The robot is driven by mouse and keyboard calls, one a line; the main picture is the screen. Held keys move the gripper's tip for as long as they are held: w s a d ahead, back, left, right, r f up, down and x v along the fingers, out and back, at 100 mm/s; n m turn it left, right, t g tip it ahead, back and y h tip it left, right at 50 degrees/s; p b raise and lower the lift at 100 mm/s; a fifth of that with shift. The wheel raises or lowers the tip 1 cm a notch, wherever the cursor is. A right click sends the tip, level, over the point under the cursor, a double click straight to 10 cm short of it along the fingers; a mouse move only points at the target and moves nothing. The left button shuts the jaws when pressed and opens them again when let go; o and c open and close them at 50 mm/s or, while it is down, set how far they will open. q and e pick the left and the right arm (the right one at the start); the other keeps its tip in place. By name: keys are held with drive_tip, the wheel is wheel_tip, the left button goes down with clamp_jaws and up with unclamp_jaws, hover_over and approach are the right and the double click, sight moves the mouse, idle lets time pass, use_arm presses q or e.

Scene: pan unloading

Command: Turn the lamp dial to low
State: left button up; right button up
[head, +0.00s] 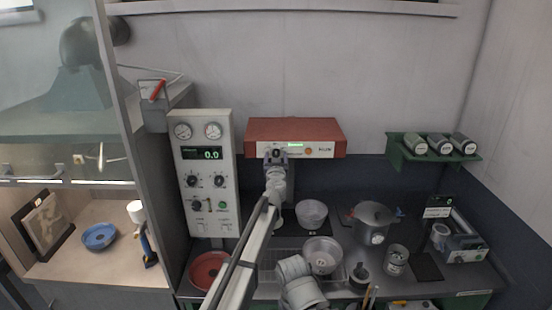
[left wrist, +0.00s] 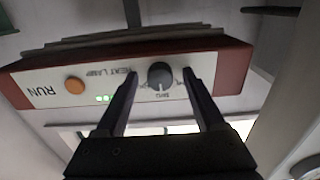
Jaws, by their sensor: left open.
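The heat lamp unit is a red box (head: 296,128) with a pale front panel, mounted on the wall in the middle of the head view. It also fills the upper part of the left wrist view, upside down (left wrist: 236,68). Its grey round dial (left wrist: 160,74) carries a pale mark towards the bottom of the picture. My left gripper (left wrist: 160,76) is open, with one finger on each side of the dial; I cannot tell whether either touches it. In the head view my left gripper (head: 276,153) hides the dial.
An orange button (left wrist: 75,85) and green lights (left wrist: 104,99) sit beside the dial. A gauge panel (head: 206,170) stands to the left. Below are a red bowl (head: 208,270), a pot (head: 372,222) and a pale bowl (head: 311,213). A green shelf (head: 398,156) with several jars hangs at right.

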use_arm(q)
drive_tip(key=shift+c, duration=0.2)
clamp_jaws()
drive_tip(key=shift+n, duration=0.4)
drive_tip(key=n, duration=0.4)
drive_tip(key=shift+n, duration=0.4)
drive_tip(key=n, duration=0.6)
drive_tip(key=shift+n, duration=0.3)
idle(0.4)
drive_tip(key=shift+o, duration=0.2)
unclamp_jaws()
